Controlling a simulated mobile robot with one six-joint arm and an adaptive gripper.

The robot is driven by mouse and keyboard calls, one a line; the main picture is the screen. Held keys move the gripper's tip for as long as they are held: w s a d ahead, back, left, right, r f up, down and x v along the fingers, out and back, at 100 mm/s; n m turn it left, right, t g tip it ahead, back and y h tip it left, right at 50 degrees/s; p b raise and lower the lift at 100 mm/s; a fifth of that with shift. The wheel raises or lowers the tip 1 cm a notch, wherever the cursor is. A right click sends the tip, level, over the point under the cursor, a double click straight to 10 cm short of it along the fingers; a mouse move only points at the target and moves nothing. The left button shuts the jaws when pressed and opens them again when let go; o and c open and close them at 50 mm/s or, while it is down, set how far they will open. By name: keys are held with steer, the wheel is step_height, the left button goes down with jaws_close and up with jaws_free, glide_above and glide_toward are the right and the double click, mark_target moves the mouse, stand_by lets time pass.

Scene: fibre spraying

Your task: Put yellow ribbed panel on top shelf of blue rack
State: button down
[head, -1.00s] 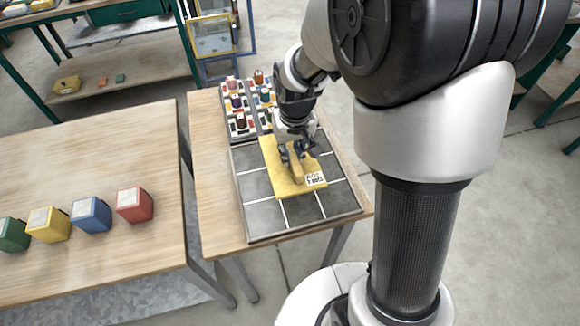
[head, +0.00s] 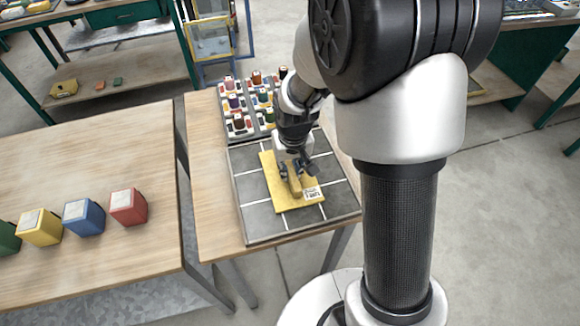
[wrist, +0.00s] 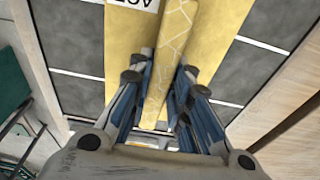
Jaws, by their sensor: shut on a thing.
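The yellow ribbed panel (head: 274,178) is a flat plate with a raised rib and a white label, over the grey gridded tray (head: 252,222). I cannot tell whether it touches the tray. My gripper (head: 293,178) is above the panel with its jaws shut on the rib. In the wrist view, the panel (wrist: 118,62) runs up the middle, and the rib (wrist: 170,60) lies between the fingers (wrist: 157,105). The blue rack (head: 246,28) stands at the top of the head view, partly cut off, with a yellow-framed panel (head: 209,38) in it.
A holder of small coloured jars (head: 234,108) sits on the table behind the tray. A wooden table (head: 90,150) at left carries red (head: 128,207), blue (head: 84,217), yellow (head: 39,228) and green blocks. A shelf bench (head: 130,75) stands left of the rack.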

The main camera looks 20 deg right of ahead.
mark_target(292, 173)
steer(key=c, duration=1.5)
jaws_free()
steer(key=shift+r, duration=0.1)
steer(key=shift+t, duration=0.8)
steer(key=s+p+v, duration=0.1)
steer(key=v, duration=0.7)
steer(key=s+p+v, duration=0.1)
steer(key=p+v, duration=0.1)
steer(key=v, duration=0.6)
steer(key=s+f+p+v, duration=0.1)
steer(key=s+v, duration=0.1)
steer(key=v, duration=0.6)
steer(key=shift+s+r, duration=0.15)
steer(key=shift+t, duration=0.6)
steer(key=s+r, duration=0.1)
steer(key=s, duration=0.2)
steer(key=s+r, duration=0.1)
steer(key=s, duration=0.5)
steer(key=shift+s+d+r, duration=0.1)
steer(key=shift+s+r, duration=0.3)
steer(key=shift+c, duration=0.5)
